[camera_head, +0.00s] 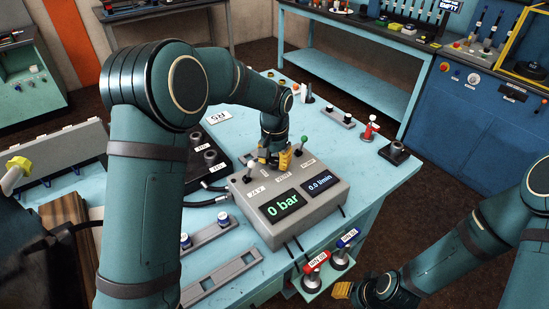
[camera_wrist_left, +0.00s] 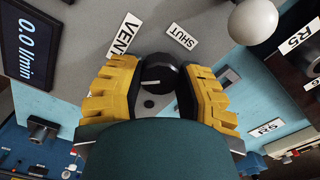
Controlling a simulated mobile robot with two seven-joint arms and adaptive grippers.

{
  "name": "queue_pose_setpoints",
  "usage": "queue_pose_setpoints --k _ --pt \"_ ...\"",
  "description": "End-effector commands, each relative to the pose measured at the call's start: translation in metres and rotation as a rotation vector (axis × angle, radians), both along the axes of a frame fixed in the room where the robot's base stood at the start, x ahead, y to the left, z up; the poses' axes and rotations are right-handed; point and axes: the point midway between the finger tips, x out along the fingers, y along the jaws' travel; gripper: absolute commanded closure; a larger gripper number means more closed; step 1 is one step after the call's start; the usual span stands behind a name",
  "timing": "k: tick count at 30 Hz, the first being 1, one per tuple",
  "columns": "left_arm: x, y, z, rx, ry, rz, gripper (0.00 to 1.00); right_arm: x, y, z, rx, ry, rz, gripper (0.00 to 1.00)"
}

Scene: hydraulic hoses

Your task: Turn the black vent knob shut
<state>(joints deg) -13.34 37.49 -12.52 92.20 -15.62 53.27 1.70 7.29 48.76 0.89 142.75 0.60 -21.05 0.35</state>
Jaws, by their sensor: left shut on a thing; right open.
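The black vent knob (camera_wrist_left: 157,77) shows in the left wrist view, with a white line on its top pointing left toward the VENT label (camera_wrist_left: 124,34). The SHUT label (camera_wrist_left: 182,38) is above it to the right. My left gripper (camera_wrist_left: 160,86) has its yellow fingers on either side of the knob, shut on it. In the head view my left gripper (camera_head: 277,160) is at the back of the grey control box (camera_head: 318,210) and hides the knob. My right gripper (camera_head: 343,291) is open and empty at the lower right, beyond the table edge.
The box displays (camera_head: 284,206) read 0 bar and 0.0 l/min. A white-topped lever (camera_head: 250,168) and a green-topped lever (camera_head: 303,141) stand beside my left gripper. A black block with ports (camera_head: 208,157) lies left of it. Red and blue handled parts (camera_head: 317,263) sit at the front edge.

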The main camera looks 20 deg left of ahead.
Motion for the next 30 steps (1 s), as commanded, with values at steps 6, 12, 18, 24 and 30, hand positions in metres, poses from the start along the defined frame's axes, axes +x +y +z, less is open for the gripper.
queue_pose_setpoints --k 6,12,18,24,30 --pt "0.001 -0.001 0.001 -0.001 -0.005 0.205 0.99 0.002 0.0 0.007 -0.001 -0.005 -0.004 0.53" --pt "0.001 0.0 0.002 -0.001 -0.005 0.395 1.0 0.004 -0.001 0.013 -0.002 -0.009 -0.007 0.53" --pt "0.001 0.001 0.001 -0.002 -0.006 0.57 1.0 0.006 -0.001 0.018 -0.003 -0.013 -0.01 0.53" --pt "0.001 0.001 0.002 -0.002 -0.006 0.709 1.0 0.007 -0.001 0.023 -0.004 -0.016 -0.013 0.53" --pt "0.001 0.002 0.001 -0.003 -0.007 0.8 1.0 0.008 -0.002 0.026 -0.004 -0.018 -0.013 0.53"
